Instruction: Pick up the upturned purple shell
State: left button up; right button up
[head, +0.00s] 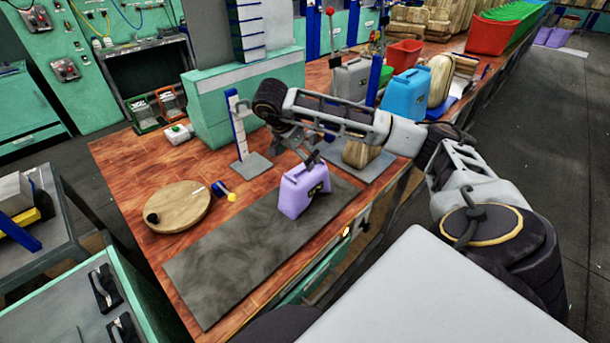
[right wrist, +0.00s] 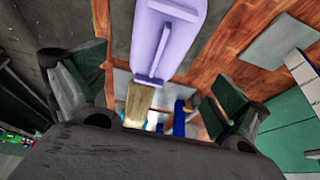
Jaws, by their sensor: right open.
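The purple shell (head: 304,191) stands on the dark grey mat (head: 235,250) near the front of the wooden bench. In the right wrist view the shell (right wrist: 166,45) shows as a pale purple body with a raised rib, at the top centre. My right gripper (head: 308,158) is just above the shell's upper edge in the head view. In the right wrist view its fingers (right wrist: 150,88) are spread wide, with nothing clasped between them. Whether a fingertip touches the shell cannot be told. My left gripper is not in view.
A round wooden board (head: 182,212) and a small yellow-tipped blue tool (head: 225,192) lie left of the mat. A blue-and-white post (head: 238,125) stands behind. The mat's left half is clear.

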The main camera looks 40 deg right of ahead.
aim_at(304, 167)
jog(key=shift+x, duration=0.95)
jog(key=shift+s+p+x, duration=0.2)
jog(key=shift+p+x, duration=0.25)
jog(key=shift+x, duration=2.15)
jog(key=shift+a, duration=0.1)
jog(key=shift+f, duration=0.25)
jog(key=c, duration=1.5)
jog(key=shift+o, duration=0.2)
jog(key=shift+r, duration=0.15)
